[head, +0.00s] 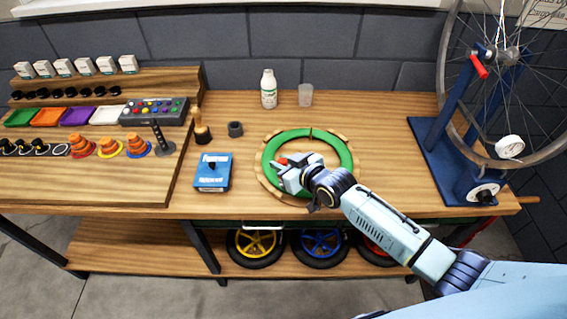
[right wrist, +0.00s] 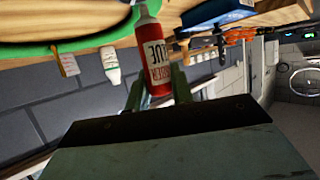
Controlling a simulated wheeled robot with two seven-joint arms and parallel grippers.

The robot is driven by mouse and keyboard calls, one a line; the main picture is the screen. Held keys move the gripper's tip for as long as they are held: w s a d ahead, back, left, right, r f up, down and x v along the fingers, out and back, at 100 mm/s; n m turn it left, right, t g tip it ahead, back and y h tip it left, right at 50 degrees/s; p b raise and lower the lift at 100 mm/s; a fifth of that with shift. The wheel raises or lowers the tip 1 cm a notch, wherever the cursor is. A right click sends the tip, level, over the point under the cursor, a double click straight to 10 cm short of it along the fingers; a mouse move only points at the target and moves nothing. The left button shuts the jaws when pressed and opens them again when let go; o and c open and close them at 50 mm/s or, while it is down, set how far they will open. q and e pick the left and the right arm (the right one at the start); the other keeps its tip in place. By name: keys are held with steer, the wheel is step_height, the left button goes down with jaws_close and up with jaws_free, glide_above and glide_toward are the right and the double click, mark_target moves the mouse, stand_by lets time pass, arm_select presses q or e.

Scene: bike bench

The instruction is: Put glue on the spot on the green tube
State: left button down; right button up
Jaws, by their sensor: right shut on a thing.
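The green tube (head: 346,150) lies as a ring on a round wooden holder (head: 263,178) on the bench, and its curve also shows in the right wrist view (right wrist: 75,38). A dark mark sits on its far side; I cannot tell whether it is the glue spot. My right gripper (head: 288,174) is over the left part of the ring, shut on a red glue bottle (right wrist: 156,62) with a white label. In the head view the bottle is mostly hidden by the gripper. Its pale nozzle end points toward the tube side in the right wrist view. My left gripper is not in view.
A blue box (head: 212,172) and a dark round cup (head: 235,129) stand left of the ring. A white bottle (head: 268,89) and a clear cup (head: 305,95) stand behind it. A blue wheel stand (head: 449,160) is at right. Stepped shelves fill the left.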

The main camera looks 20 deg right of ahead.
steer(key=shift+r+p, duration=3.55)
